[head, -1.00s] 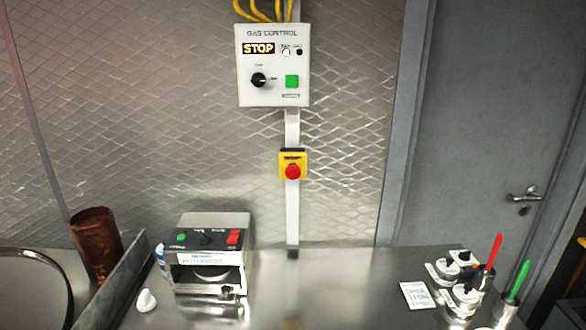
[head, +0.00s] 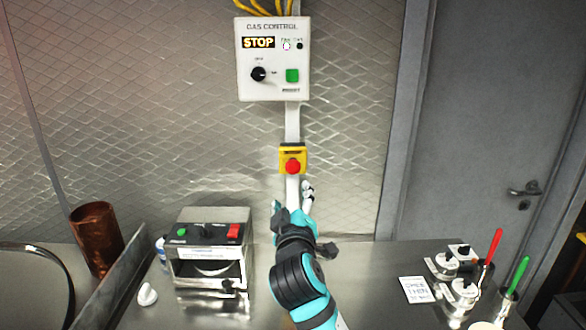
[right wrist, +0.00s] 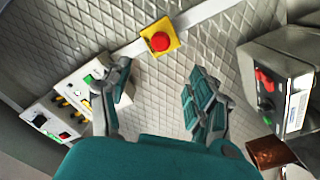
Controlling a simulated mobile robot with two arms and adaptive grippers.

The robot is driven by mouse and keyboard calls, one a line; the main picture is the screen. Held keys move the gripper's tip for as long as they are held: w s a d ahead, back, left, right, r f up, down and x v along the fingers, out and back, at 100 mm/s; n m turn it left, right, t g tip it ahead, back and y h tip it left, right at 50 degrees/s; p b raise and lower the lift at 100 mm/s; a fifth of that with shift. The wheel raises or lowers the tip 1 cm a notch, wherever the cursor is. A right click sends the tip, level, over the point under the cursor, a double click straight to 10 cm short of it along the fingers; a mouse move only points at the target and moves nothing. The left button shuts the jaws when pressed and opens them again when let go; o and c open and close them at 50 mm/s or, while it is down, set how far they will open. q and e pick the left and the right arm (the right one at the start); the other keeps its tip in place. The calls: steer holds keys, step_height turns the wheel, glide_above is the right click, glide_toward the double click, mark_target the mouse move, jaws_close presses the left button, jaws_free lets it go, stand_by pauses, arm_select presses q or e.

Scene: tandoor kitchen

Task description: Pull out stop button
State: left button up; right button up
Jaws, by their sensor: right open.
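The red stop button (head: 292,167) sits on a yellow box (head: 292,150) on the wall, below the white gas control panel (head: 273,60). My right gripper (head: 292,192) is just below the button in the head view, open and empty, pointing at the wall. In the right wrist view the button (right wrist: 160,42) shows beyond the fingertips, between the two spread fingers (right wrist: 160,85) and apart from them. The panel (right wrist: 95,85) lies behind the left finger in that view. My left gripper is not in view.
A metal appliance (head: 208,250) with a red switch stands on the steel counter, left of my right arm. A copper-brown cylinder (head: 97,240) is farther left. Containers with red and green handles (head: 490,262) stand at the right, near a grey door (head: 490,120).

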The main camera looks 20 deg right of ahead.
mark_target(293, 168)
steer(key=p+x, duration=0.4)
steer(key=x, duration=1)
steer(key=shift+w+d+f, duration=0.1)
steer(key=shift+w+d, duration=0.1)
steer(key=shift+w, duration=0.15)
steer(key=shift+w+d, duration=0.15)
steer(key=shift+w, duration=0.55)
steer(key=shift+f, duration=0.1)
jaws_close()
